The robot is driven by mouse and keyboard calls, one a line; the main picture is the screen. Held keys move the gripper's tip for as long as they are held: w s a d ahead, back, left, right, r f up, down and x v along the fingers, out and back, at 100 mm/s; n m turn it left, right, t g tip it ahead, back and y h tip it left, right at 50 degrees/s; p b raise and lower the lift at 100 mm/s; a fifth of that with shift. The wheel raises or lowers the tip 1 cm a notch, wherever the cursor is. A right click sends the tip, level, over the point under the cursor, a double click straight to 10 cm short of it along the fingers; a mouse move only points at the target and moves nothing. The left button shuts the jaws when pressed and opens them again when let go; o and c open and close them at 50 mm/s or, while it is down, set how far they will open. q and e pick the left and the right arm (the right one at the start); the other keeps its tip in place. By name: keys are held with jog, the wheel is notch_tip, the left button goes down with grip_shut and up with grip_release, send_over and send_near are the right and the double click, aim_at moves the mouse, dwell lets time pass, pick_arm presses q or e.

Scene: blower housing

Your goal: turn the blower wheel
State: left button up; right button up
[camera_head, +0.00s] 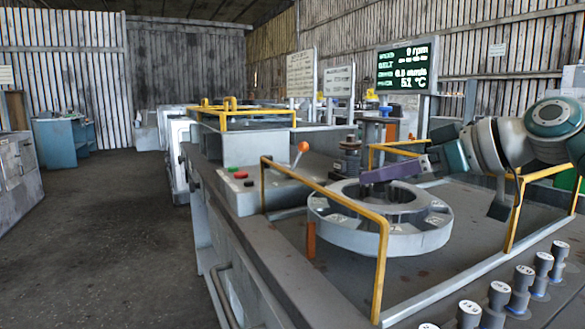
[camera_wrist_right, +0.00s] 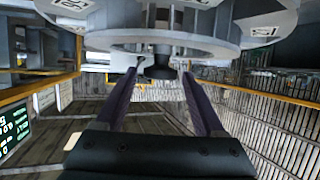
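The blower wheel appears to be the thick grey ring (camera_head: 330,222) with small labels on its top, lying flat on the machine top in the head view. Its rim (camera_wrist_right: 256,32) fills the top of the right wrist view. My right gripper (camera_head: 366,178) reaches in from the right, with its purple fingers over the ring's far side. In the right wrist view its fingers (camera_wrist_right: 161,73) are spread apart with nothing clamped between them. A dark round knob shows between the fingertips; whether they touch it or the ring, I cannot tell. My left gripper is not in view.
Yellow guard rails (camera_head: 383,246) stand in front of the ring, with more at its right (camera_head: 517,205). An orange-tipped lever (camera_head: 302,147) and a push-button box (camera_head: 240,178) are at left. Several numbered knobs (camera_head: 499,296) line the front right. A readout board (camera_head: 407,67) stands behind.

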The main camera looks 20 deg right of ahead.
grip_shut()
dwell(0.3)
dwell(0.4)
